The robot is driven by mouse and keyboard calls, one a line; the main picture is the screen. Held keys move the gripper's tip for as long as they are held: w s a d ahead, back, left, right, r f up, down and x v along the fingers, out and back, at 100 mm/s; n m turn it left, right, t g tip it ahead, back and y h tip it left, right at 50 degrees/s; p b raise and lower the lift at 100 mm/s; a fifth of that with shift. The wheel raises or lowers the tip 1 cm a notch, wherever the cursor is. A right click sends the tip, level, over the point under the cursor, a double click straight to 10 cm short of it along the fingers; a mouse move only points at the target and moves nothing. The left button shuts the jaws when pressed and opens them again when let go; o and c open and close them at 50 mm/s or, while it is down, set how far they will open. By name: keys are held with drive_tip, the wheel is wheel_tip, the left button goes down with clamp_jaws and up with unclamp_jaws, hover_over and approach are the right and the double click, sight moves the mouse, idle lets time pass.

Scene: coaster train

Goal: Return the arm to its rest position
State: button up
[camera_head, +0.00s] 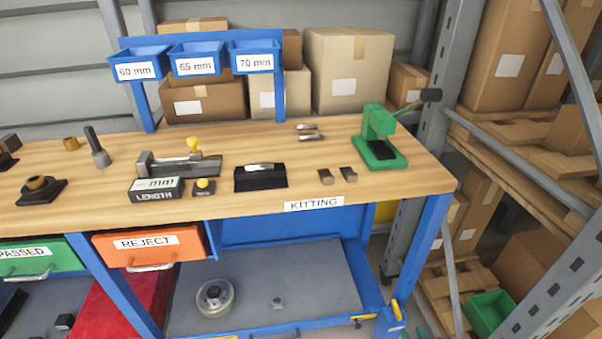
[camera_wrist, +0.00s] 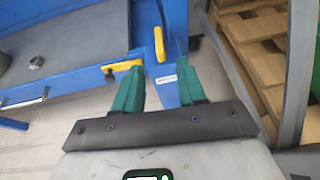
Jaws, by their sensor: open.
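My gripper (camera_wrist: 155,90) shows in the wrist view, with two green fingers set apart on a dark bar and nothing between them. Behind the fingers are a blue bench leg and yellow clips (camera_wrist: 158,43) at the bench's lower right corner; I cannot tell the gap to them. The arm and gripper do not show in the head view. The workbench (camera_head: 400,180) with its wooden top stands in front of me in the head view.
A green press (camera_head: 380,138) stands at the bench's right end. A grey lower shelf (camera_head: 265,275) holds a round metal part (camera_head: 215,298). An orange REJECT drawer (camera_head: 150,245) faces front. A rack with pallets (camera_head: 545,160) and boxes stands close on the right. Some floor shows between.

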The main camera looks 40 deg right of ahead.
drive_tip(key=w+a+r+n+g+y+p, duration=0.1)
drive_tip(key=w+a+r+n+y+p, duration=0.25)
drive_tip(key=a+r+n+y, duration=0.55)
drive_tip(key=w+a+r+n+g+y+p, duration=0.1)
drive_tip(key=w+a+r+n+y+p, duration=0.25)
drive_tip(key=a+n, duration=0.9)
drive_tip(key=s+a+r+n+g+h+p, duration=0.2)
drive_tip(key=s+r+n+g, duration=0.2)
drive_tip(key=r+n, duration=0.6)
drive_tip(key=s+a+r+n+g+h+p, duration=0.2)
drive_tip(key=s+r+n, duration=0.4)
drive_tip(key=r+n, duration=0.4)
drive_tip(key=shift+a+r+n+g+h+p, duration=0.2)
drive_tip(key=shift+a+n+g+h+p, duration=0.35)
drive_tip(key=shift+g, duration=0.45)
drive_tip(key=shift+d, duration=0.15)
